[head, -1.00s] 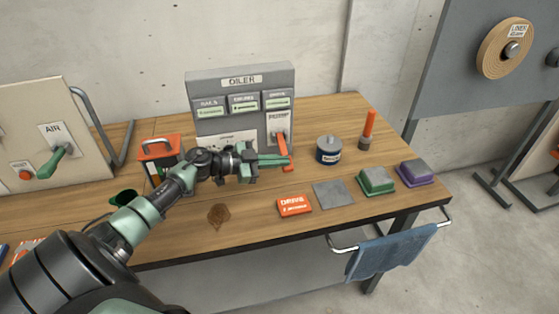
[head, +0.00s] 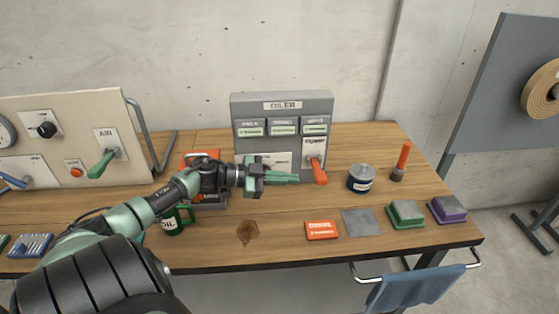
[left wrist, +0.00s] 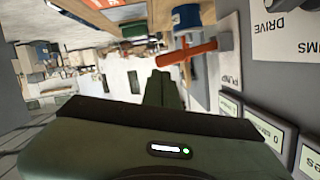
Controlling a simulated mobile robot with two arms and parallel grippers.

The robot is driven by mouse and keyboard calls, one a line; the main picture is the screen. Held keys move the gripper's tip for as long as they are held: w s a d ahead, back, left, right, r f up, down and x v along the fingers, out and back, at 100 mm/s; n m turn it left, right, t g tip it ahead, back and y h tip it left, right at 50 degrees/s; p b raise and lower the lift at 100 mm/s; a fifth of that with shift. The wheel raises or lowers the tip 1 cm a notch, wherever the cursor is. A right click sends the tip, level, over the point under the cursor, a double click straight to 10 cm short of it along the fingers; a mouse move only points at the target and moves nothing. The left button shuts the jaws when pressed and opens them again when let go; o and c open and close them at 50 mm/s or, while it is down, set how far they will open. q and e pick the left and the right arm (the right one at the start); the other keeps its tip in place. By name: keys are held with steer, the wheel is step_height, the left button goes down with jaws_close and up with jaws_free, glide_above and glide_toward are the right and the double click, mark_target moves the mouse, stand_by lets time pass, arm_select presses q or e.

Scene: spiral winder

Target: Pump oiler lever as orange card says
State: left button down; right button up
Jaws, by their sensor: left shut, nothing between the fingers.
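The grey oiler (head: 282,108) stands at the back of the bench, with three small label windows across its front. Its orange lever (head: 319,172) sticks out low on the right side, from a pale plate marked as the pump. The lever also shows in the left wrist view (left wrist: 188,52), just beyond my fingers. The orange card (head: 321,230) lies flat near the bench's front; its top word looks like DRIVE, the smaller line is too blurred to read. My left gripper (head: 290,178) is shut and empty, its green fingertips just left of the lever with a small gap. My right gripper is out of view.
A blue-grey tin (head: 361,179) and an orange-topped stick (head: 403,160) stand right of the lever. A grey pad (head: 360,222) and green (head: 405,214) and purple (head: 447,209) blocks lie in front. A green mug (head: 176,222) stands beside my left arm.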

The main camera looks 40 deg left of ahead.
arm_select(q)
steer(key=shift+d+v, duration=0.2)
steer(key=shift+v, duration=1.15)
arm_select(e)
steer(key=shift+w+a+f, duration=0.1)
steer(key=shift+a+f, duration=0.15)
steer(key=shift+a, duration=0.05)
arm_select(q)
steer(key=shift+a+r, duration=0.1)
steer(key=shift+r, duration=0.05)
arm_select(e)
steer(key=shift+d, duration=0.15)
arm_select(q)
steer(key=shift+s, duration=0.1)
